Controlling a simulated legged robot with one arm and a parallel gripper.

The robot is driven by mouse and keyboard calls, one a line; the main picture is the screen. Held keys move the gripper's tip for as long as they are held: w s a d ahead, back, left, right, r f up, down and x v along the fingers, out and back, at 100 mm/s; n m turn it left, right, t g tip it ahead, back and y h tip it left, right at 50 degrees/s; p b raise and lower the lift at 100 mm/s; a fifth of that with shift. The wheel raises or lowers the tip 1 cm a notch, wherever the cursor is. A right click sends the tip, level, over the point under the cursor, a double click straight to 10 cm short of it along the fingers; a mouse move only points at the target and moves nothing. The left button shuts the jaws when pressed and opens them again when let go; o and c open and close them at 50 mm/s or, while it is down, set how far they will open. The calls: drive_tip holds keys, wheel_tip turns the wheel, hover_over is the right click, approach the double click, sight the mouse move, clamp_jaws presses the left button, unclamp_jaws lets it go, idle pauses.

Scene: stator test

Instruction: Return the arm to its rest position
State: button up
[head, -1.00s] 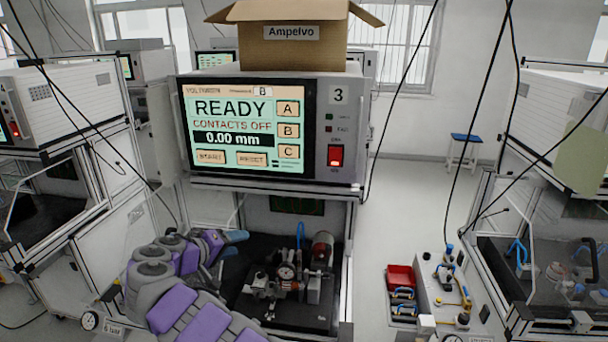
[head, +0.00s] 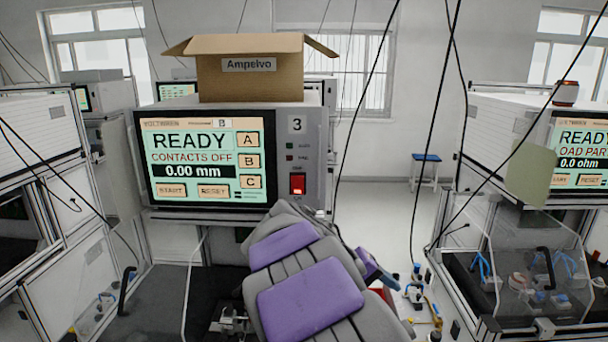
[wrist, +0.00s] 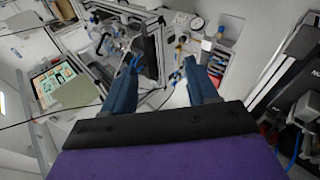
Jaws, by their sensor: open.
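My arm (head: 310,285), grey with purple pads, reaches up from the bottom of the head view. It covers part of the bay under the station 3 tester. In the wrist view my gripper (wrist: 160,68) has two blue fingers spread apart with nothing between them. Its fingertips point toward benches and fittings farther away and touch nothing that I can see. In the head view the arm's own links hide most of the gripper end.
The station 3 tester (head: 312,160) reads READY, CONTACTS OFF, 0.00 mm. An open cardboard box (head: 250,85) stands on it. Another tester (head: 583,152) stands at the right above a clear-guarded bay (head: 535,275). A blue stool (head: 426,158) stands on open floor behind. Dark cables hang across the view.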

drive_tip(key=s+d+f+m+g+y, duration=0.1)
drive_tip(key=s+d+f+y, duration=0.15)
drive_tip(key=s, duration=0.65)
drive_tip(key=s+d+f+m+g+y, duration=0.1)
drive_tip(key=s+d+g+y, duration=0.15)
drive_tip(key=s, duration=0.55)
drive_tip(key=s+a+f+y, duration=0.2)
drive_tip(key=s+a+f, duration=0.1)
drive_tip(key=s, duration=0.6)
drive_tip(key=s+a+f+y, duration=0.2)
drive_tip(key=s+a+f, duration=0.1)
drive_tip(key=s, duration=0.5)
drive_tip(key=shift+s+f, duration=0.15)
drive_tip(key=shift+s, duration=0.25)
